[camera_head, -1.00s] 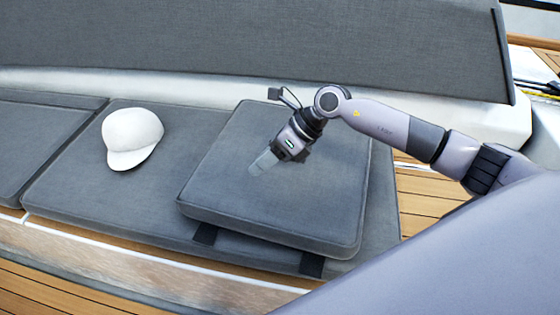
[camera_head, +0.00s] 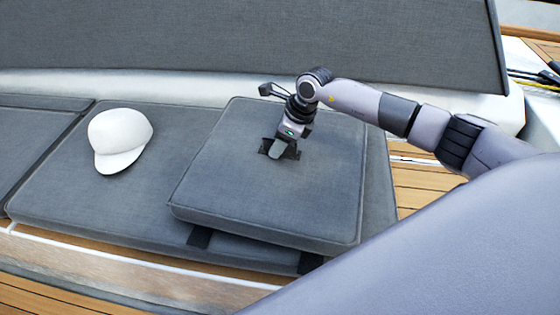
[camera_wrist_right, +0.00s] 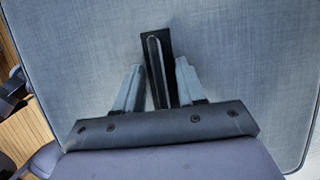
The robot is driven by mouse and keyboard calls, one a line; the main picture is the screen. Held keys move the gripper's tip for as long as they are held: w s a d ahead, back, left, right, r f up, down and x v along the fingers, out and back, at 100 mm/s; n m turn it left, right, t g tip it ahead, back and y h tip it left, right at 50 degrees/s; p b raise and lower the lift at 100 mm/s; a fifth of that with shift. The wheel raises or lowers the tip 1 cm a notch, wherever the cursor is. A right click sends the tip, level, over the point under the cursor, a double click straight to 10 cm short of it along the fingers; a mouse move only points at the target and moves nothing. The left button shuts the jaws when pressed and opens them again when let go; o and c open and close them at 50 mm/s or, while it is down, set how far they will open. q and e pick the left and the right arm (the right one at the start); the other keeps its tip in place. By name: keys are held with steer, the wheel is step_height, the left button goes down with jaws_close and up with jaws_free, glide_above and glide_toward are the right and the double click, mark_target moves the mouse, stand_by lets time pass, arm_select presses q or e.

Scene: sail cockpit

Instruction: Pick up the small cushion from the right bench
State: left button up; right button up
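My right gripper (camera_head: 277,150) is over the middle of the cushion, pointing down. In the right wrist view its two fingers (camera_wrist_right: 158,72) are apart, one on each side of the strip, with gaps between. Whether the fingertips touch the cushion is unclear. My left gripper is not in view.
A white cap (camera_head: 119,140) lies on the grey bench seat (camera_head: 85,200) left of the cushion. A grey backrest (camera_head: 250,45) rises behind. Wooden deck (camera_head: 420,185) shows at the right. My arm part covers the lower right.

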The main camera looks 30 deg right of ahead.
jaws_close()
stand_by(1.4)
steer(key=shift+w+r, duration=0.1)
steer(key=shift+r, duration=0.05)
